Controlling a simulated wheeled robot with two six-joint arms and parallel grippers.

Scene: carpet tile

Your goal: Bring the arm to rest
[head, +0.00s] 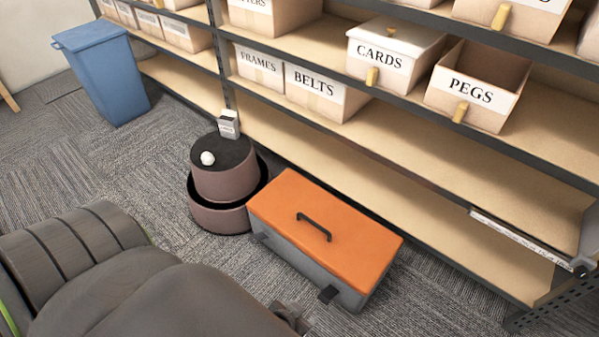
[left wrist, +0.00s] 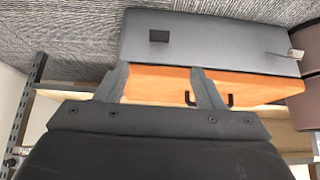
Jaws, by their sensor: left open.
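My left arm fills the lower left of the head view, and the tip of my left gripper (head: 290,317) shows at the bottom edge, near the front of a toolbox (head: 318,232). The toolbox has a closed orange lid with a black handle and grey sides. In the left wrist view the two fingers of my left gripper (left wrist: 160,72) stand apart with nothing between them. The toolbox (left wrist: 215,42) lies beyond them, its grey side and orange lid in sight. My right gripper is not in view.
A brown round step stool (head: 225,178) with a white ball (head: 207,158) on top stands beside the toolbox. A shelf unit (head: 420,185) with labelled boxes runs behind. A blue bin (head: 105,75) stands at the back left. Carpet (head: 70,165) is clear at the left.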

